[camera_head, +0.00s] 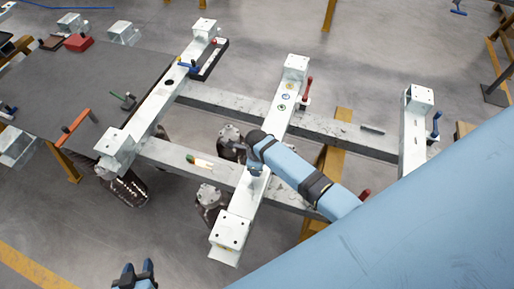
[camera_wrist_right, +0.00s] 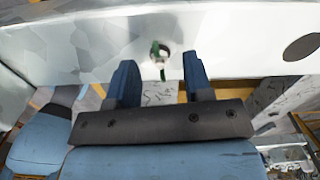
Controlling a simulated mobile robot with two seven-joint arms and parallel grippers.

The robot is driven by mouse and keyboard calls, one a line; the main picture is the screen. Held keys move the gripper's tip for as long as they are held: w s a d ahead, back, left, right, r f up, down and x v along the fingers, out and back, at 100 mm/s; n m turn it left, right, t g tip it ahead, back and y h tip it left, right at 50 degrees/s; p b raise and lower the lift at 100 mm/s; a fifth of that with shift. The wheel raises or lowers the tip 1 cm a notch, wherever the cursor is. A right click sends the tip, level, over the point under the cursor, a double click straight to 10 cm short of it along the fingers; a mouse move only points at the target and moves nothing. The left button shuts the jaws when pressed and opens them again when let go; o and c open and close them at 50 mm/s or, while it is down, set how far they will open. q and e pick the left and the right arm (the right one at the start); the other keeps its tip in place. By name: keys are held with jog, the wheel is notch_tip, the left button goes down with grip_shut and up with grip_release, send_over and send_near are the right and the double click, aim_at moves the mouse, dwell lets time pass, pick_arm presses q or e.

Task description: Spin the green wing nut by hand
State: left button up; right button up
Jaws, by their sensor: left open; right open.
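The green wing nut (camera_wrist_right: 159,50) sits on a pale metal beam face in the right wrist view, with a small light round part just below its green wings. My right gripper (camera_wrist_right: 160,75) is open, one blue finger on each side below the nut, with nothing between the fingers. I cannot tell how far the nut is from the fingertips. In the head view my right gripper (camera_head: 254,170) is over the middle white crossbeam (camera_head: 271,135); I cannot make out the nut there. My left gripper (camera_head: 135,274) is open and empty at the bottom edge.
Long grey rails (camera_head: 345,138) join the white crossbeams. A red-handled clamp (camera_head: 308,90) stands beside the middle crossbeam. A green-and-white tool (camera_head: 199,162) lies on the near rail. A dark table (camera_head: 60,85) with tools is at left. Floor around my left gripper is clear.

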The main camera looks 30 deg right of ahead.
pick_arm(q)
jog(key=shift+s+a+f, duration=0.1)
jog(key=shift+s+f, duration=0.15)
jog(key=shift+f, duration=0.05)
pick_arm(e)
jog(key=shift+f, duration=0.45)
jog(key=shift+c, duration=0.4)
grip_shut()
pick_arm(q)
jog(key=shift+r, duration=0.25)
pick_arm(e)
jog(key=shift+n, duration=0.4)
